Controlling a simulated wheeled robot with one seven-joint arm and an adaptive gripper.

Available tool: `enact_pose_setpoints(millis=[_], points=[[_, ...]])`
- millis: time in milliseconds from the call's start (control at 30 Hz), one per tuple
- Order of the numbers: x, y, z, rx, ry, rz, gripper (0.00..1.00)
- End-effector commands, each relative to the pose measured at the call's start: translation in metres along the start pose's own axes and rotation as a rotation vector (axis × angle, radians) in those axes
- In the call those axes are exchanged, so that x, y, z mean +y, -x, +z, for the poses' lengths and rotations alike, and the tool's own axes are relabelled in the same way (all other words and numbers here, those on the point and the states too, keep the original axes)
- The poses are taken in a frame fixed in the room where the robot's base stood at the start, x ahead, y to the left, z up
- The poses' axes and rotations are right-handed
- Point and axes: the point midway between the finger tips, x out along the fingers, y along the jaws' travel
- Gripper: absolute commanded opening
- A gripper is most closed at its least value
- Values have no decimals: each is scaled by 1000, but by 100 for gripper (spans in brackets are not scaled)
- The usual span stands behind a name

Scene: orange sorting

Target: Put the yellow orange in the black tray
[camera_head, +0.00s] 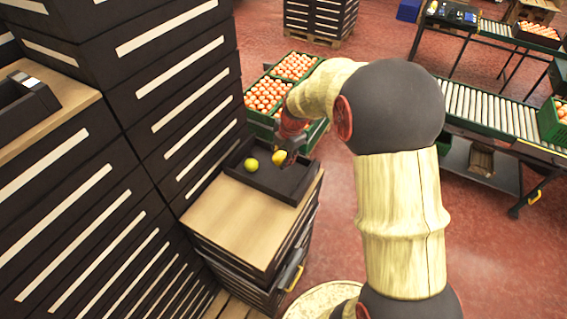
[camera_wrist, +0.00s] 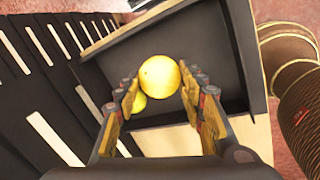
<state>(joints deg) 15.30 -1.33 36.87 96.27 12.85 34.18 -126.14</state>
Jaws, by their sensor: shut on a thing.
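The yellow orange (camera_head: 279,157) is held at my gripper (camera_head: 289,150) in the head view. In the wrist view the yellow orange (camera_wrist: 160,76) sits between the two fingers of my gripper (camera_wrist: 160,92), which is shut on it. The black tray (camera_head: 290,182) is under the gripper on a wood-topped cabinet; its dark floor (camera_wrist: 205,50) also shows in the wrist view. I cannot tell whether the held orange touches the tray floor. A greenish-yellow fruit (camera_head: 251,164) lies in the tray to the left; it is partly hidden behind the held one in the wrist view (camera_wrist: 140,102).
The wooden cabinet top (camera_head: 240,222) in front of the tray is bare. Tall stacks of black drawers (camera_head: 165,90) stand close on the left. Green crates (camera_head: 268,95) full of oranges stand behind the tray. A roller conveyor (camera_head: 490,112) is at the right.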

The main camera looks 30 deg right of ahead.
Motion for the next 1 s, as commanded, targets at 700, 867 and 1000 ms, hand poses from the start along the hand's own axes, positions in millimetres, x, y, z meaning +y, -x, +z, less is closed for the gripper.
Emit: enact_pose_setpoints(millis=[700, 867, 1000], points=[[-10, -42, 12, -1, 0, 2, 13], [-11, -46, 12, -1, 0, 2, 13], [-11, -45, 12, 0, 0, 1, 48]])
